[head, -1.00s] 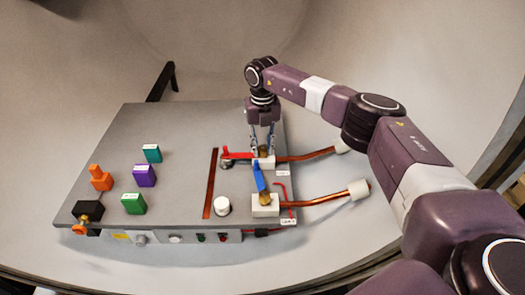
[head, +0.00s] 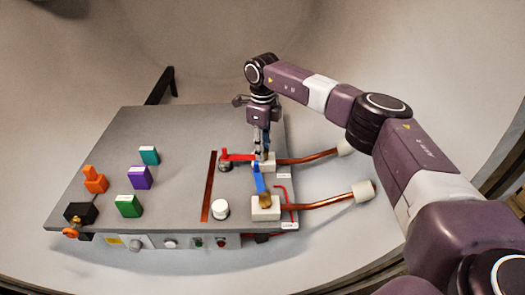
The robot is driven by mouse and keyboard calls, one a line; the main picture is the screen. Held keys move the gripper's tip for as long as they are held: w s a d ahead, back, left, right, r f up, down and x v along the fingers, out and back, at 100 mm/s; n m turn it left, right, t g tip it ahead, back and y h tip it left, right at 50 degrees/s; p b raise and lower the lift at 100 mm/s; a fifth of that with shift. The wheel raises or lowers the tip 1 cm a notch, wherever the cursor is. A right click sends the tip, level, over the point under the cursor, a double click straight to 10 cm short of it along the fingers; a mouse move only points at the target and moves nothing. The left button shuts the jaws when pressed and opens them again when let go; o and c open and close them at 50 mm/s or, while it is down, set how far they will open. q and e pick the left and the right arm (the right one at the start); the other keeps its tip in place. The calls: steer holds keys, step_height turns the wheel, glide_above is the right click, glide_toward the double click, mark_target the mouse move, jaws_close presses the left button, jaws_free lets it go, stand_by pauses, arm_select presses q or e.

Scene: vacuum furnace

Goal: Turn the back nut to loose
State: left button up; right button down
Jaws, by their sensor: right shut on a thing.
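The back nut is a small brass piece on the back white block (head: 265,166), at the right part of the grey panel. My right gripper (head: 262,152) points straight down over this block and is shut on the back nut, whose body is mostly hidden by the fingers. My left gripper is not in view.
The grey panel (head: 150,125) carries a teal block (head: 149,155), a purple block (head: 140,177), a green block (head: 129,206), an orange piece (head: 95,181) and a white knob (head: 221,209). Copper pipes (head: 315,201) stick out right from both white blocks. The panel's back left is clear.

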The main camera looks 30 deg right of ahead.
steer(key=n, duration=0.4)
steer(key=shift+n+b, duration=0.4)
steer(key=shift+r, duration=0.1)
steer(key=shift+w, duration=0.1)
steer(key=c, duration=1.6)
jaws_free()
step_height(320, 180, up, 12)
steer(key=shift+f, duration=0.1)
